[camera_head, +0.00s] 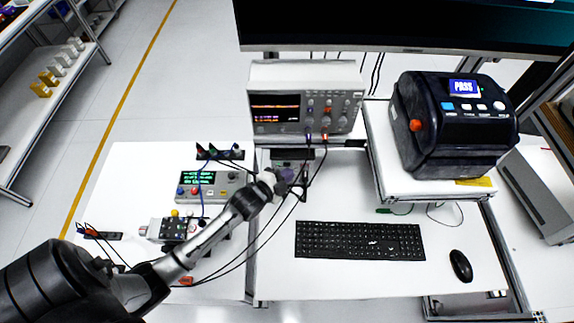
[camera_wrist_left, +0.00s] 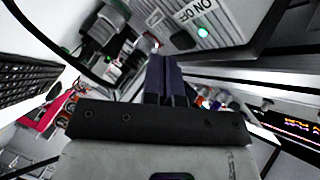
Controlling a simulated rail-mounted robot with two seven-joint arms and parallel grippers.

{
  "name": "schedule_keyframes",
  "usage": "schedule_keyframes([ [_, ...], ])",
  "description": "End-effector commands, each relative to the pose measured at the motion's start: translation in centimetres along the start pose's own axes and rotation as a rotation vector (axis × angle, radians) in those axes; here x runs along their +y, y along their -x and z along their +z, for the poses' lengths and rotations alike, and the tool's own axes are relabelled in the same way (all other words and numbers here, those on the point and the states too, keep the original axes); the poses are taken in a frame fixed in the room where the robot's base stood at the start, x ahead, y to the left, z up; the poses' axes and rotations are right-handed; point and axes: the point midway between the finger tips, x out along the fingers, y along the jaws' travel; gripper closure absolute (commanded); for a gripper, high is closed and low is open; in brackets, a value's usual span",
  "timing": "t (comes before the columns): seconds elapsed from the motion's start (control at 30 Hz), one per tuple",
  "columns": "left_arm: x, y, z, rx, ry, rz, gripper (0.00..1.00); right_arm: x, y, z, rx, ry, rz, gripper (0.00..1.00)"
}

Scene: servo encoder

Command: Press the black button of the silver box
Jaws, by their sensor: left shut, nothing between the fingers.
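The silver box (camera_wrist_left: 220,22) fills the top of the left wrist view, with ON OFF lettering and a lit green lamp (camera_wrist_left: 203,35). A dark round part that looks like the black button (camera_wrist_left: 182,40) sits on its face near the lamp. My left gripper (camera_wrist_left: 163,62) is shut and empty, its purple fingers pointing at the box, a little to the left of and below the button. I cannot tell whether they touch. In the head view my left gripper (camera_head: 288,175) is over the small box below the oscilloscope and hides most of it. My right gripper is out of view.
An oscilloscope (camera_head: 303,100) stands behind the gripper. A grey control unit (camera_head: 210,187) with a green display and cables lies left of the arm. A keyboard (camera_head: 358,241) and mouse (camera_head: 461,265) lie to the right. A black printer-like device (camera_head: 450,120) stands on a raised shelf.

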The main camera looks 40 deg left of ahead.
Motion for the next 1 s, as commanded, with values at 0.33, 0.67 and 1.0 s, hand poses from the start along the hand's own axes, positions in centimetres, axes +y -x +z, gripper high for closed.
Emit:
schedule_keyframes([
  [0.33, -0.02, -0.01, 0.00, 0.000, 0.000, 0.000, 1.00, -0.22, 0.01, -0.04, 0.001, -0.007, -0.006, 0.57],
  [0.67, -0.46, -0.56, 0.34, 0.001, -0.001, -0.001, 1.00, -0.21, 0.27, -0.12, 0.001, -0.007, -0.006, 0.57],
  [1.0, -0.47, -0.64, 0.46, 0.000, 0.000, 0.000, 1.00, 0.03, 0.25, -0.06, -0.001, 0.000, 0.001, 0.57],
])
